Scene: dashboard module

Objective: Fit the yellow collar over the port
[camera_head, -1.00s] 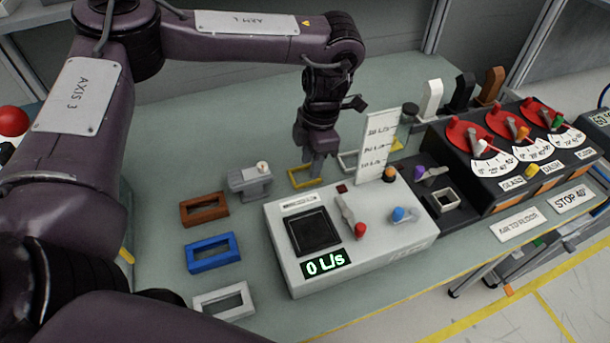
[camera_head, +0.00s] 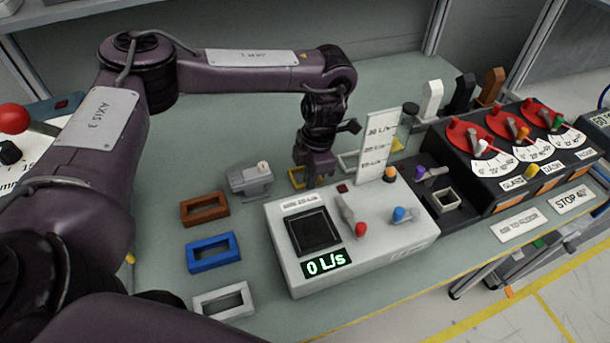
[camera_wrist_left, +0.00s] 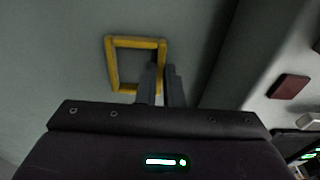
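The yellow collar (camera_head: 295,178), a thin rectangular frame, lies on the bench behind the white meter box; my gripper hides its right part. In the left wrist view the collar (camera_wrist_left: 110,62) shows almost whole. My left gripper (camera_head: 317,184) points down at its right side. In that wrist view the fingertips (camera_wrist_left: 163,72) are close together at the collar's right bar; I cannot tell whether they grip it. A dark square (camera_head: 314,230) is on the meter box, and a light-rimmed square opening (camera_head: 445,199) stands to its right; I cannot tell which is the port. My right gripper is out of view.
Brown (camera_head: 204,209), blue (camera_head: 213,252) and white (camera_head: 224,300) frames lie left of the meter box (camera_head: 385,255). A grey block (camera_head: 250,181) stands left of the collar. An upright scale card (camera_head: 378,145) and the dial panel (camera_head: 500,190) stand to the right.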

